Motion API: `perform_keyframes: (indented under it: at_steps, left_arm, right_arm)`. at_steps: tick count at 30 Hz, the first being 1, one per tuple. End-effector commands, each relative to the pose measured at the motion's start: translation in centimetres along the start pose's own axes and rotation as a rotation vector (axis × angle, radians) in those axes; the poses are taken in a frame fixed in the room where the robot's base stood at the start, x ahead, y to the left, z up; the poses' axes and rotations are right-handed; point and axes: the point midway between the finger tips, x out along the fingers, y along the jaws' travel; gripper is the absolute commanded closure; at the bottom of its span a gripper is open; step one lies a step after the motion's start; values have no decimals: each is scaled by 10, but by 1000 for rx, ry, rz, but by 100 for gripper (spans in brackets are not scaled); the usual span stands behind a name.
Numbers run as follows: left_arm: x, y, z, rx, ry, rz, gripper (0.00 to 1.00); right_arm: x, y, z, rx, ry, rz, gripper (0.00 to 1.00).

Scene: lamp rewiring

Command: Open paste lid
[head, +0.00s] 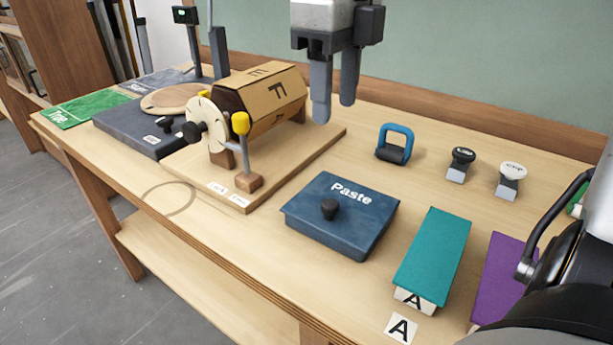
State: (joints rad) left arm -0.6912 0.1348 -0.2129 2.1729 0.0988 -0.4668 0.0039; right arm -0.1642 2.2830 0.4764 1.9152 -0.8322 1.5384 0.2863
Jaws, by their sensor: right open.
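The paste box (340,246) is dark blue and stands near the front middle of the table. Its flat lid (358,212) lies shut on top, with "Paste" in white letters and a round black knob (329,209). My right gripper (335,108) hangs from the top of the picture, fingers pointing down. It is open and empty, above and behind the paste box, apart from the lid and knob. My left gripper is not in view.
A wooden drum with a crank stands on a board (318,146) left of the box. A blue handled tool (395,143) and two stamps (460,163) sit behind right. A teal block (434,252) and purple pad (500,277) lie right. My dark arm fills the lower right.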

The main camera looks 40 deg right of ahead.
Motion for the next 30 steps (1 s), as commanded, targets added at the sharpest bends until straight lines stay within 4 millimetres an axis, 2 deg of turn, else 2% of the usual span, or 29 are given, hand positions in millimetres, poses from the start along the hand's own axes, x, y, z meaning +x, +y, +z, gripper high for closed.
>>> perform_keyframes:
  at_steps: [4,7,21,25,30]
  left_arm:
    - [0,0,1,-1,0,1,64]
    - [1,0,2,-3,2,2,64]
    - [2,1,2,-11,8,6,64]
    - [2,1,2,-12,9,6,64]
    - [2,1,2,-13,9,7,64]
  right_arm:
    - [11,0,0,-1,3,1,53]
    - [27,0,-1,-2,4,2,53]
    - [126,0,-1,0,6,3,53]
    - [145,0,-1,0,4,2,53]
    - [157,0,0,0,1,1,53]
